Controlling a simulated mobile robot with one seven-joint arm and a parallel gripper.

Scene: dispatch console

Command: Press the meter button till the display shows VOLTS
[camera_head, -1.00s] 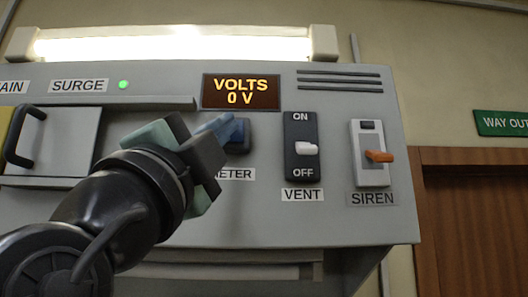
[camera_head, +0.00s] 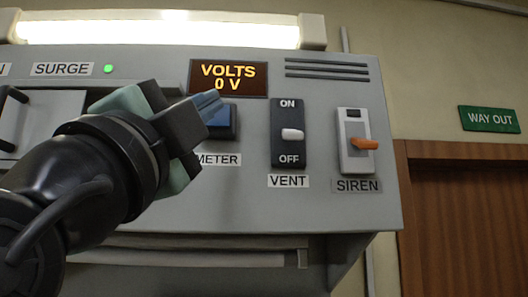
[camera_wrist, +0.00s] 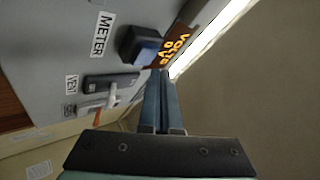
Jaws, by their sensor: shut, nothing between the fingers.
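The display (camera_head: 228,78) on the grey console reads VOLTS, 0 V, in amber letters. It also shows, turned sideways, in the wrist view (camera_wrist: 174,46). The meter button (camera_head: 223,122) is a dark blue block in a black surround, below the display and above the METER label (camera_head: 218,160). In the wrist view the button (camera_wrist: 147,53) lies just beyond the fingertips. My gripper (camera_head: 207,103) is shut and empty, its blue fingers overlapping the button's upper left in the head view. In the wrist view, the fingertips (camera_wrist: 159,76) look apart from the button.
Right of the button are the vent switch (camera_head: 292,134) and the siren switch (camera_head: 357,142) with an orange lever. A green lamp (camera_head: 108,69) glows beside SURGE. A lit tube (camera_head: 165,30) runs above the console. A cover with a black handle (camera_head: 10,120) is at left.

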